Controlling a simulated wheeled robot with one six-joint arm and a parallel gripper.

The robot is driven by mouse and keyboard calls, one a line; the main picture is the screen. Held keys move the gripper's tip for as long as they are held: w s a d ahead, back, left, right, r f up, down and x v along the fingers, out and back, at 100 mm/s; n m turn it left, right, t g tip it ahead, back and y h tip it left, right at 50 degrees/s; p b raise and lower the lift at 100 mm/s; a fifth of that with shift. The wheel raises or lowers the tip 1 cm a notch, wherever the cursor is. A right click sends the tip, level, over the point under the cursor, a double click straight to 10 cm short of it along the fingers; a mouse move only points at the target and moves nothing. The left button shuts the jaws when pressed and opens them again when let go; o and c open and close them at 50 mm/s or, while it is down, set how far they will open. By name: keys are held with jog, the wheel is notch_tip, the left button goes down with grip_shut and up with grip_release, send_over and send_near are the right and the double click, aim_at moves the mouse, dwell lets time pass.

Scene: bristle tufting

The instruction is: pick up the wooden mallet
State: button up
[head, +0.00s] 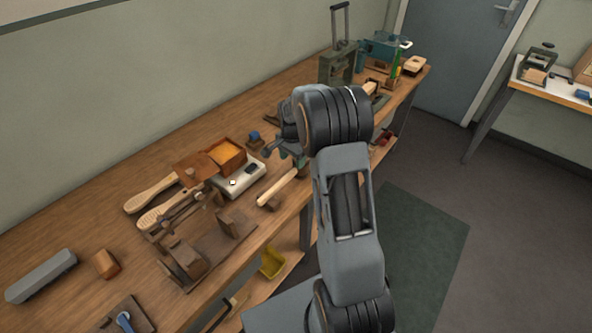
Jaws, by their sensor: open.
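A pale wooden handle (282,188) lies near the front edge of the workbench, slanting up to the right. It looks like the handle of the wooden mallet, but its far end runs in beside my arm and I cannot make out a clear mallet head. My arm stands in the middle of the head view, and its large dark joint covers the bench behind it.
The long wooden workbench (58,233) runs along the wall. Left of the handle are a white-topped device (240,180), an open orange-filled box (230,155), wooden brushes (152,193) and a dark fixture (215,250). A grey-green metal tool (270,149) stands close beyond the handle.

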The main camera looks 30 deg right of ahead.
aim_at(293, 170)
jog(key=shift+s+f+p, duration=0.2)
jog(key=shift+f+p, duration=0.25)
jog(key=shift+f, duration=2.6)
grip_shut()
